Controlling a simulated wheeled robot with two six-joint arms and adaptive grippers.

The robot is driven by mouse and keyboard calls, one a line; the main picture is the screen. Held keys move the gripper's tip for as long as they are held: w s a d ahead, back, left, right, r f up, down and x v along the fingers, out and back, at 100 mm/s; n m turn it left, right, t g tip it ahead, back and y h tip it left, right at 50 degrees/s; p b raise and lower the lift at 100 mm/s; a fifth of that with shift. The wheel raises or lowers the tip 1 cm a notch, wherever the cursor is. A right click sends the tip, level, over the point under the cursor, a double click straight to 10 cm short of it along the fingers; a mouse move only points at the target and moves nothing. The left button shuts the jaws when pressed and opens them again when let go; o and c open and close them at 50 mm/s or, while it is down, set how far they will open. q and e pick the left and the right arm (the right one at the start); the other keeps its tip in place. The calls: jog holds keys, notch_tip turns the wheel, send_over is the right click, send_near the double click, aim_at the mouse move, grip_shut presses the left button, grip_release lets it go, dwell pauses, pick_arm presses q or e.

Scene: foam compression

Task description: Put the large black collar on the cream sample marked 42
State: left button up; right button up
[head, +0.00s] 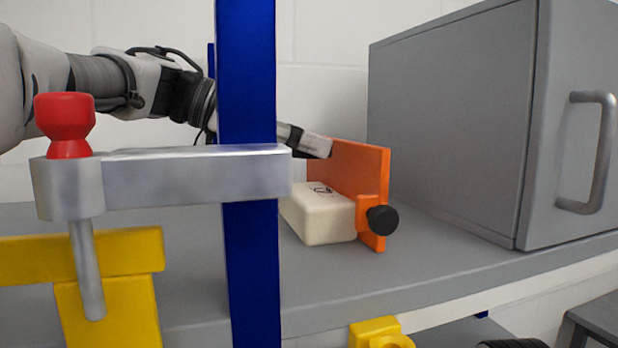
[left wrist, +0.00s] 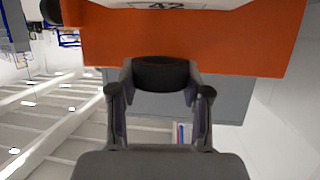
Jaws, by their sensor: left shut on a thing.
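The cream sample marked 42 (head: 318,213) lies on the grey bench against an orange plate (head: 348,180). Its dark mark shows on top in the head view. My left gripper (left wrist: 160,80) is shut on a dark rounded piece, apparently the large black collar (left wrist: 160,73). The orange plate lies behind it in that view. In the head view my left arm passes behind the blue post, and its end (head: 316,145) is at the plate's top left; the fingertips and collar are hidden. My right gripper is not in view.
A blue post (head: 250,250) and a metal arm (head: 190,176) with a red knob (head: 65,122) stand in front. A black knob (head: 381,219) sticks out of the orange plate. A grey cabinet (head: 450,120) stands right. Yellow parts (head: 110,300) are at lower left.

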aim_at(338, 183)
pick_arm(q)
jog(key=f, duration=0.4)
jog(key=shift+w+d+f, duration=0.25)
jog(key=shift+w+d, duration=0.1)
jog(key=shift+w, duration=0.05)
jog(key=shift+s+a, duration=0.3)
jog(key=shift+a, duration=0.05)
jog(key=shift+f, duration=0.15)
jog(key=o, duration=1)
jog(key=shift+d+f, duration=0.1)
jog(key=o, duration=0.4)
jog(key=shift+w+d, duration=0.1)
jog(key=shift+w, duration=0.1)
jog(key=shift+c, duration=0.2)
jog(key=shift+s+a+r, duration=0.15)
jog(key=shift+a+r, duration=0.15)
jog(key=v, duration=1.1)
